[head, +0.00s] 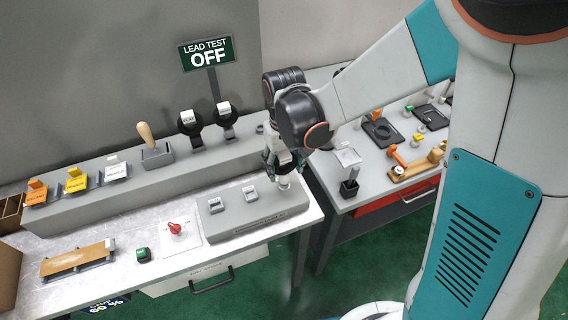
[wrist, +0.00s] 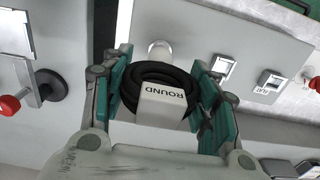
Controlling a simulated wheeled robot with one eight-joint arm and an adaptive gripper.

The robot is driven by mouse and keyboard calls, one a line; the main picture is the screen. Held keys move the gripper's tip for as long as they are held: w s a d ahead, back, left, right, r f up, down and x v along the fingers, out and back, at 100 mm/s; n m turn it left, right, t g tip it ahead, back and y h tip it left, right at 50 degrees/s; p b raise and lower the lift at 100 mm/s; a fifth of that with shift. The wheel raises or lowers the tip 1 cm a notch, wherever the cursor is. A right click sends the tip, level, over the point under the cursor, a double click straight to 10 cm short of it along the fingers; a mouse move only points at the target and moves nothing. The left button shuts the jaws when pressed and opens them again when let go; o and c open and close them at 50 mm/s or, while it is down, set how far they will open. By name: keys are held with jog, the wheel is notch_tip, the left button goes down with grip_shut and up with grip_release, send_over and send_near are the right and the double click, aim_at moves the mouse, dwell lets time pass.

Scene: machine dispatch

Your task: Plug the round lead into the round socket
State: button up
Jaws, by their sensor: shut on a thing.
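The round lead (wrist: 172,100) is a black coil with a white tag reading ROUND, held between the teal fingers of my gripper (wrist: 163,84). In the head view my gripper (head: 284,166) is over the right end of the grey socket box (head: 235,218). A pale round piece (head: 284,183) shows just beneath it, and shows in the wrist view (wrist: 160,50) beyond the coil. I cannot tell whether it is the round socket or the lead's plug, or whether the two touch. Two other labelled sockets (head: 215,205) (head: 250,193) sit to its left.
A sign reading LEAD TEST OFF (head: 207,54) stands behind. Two black coiled leads (head: 188,122) (head: 226,117) hang at the back ledge. A red knob (head: 175,229) and a green button (head: 143,254) are left of the box. A second bench (head: 375,172) with fixtures is to the right.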

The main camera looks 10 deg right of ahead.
aim_at(284, 154)
jog(key=o, duration=1.3)
jog(key=shift+c, duration=0.2)
jog(key=o, duration=0.4)
jog(key=shift+r+p, duration=1.95)
jog(key=shift+r, duration=1.05)
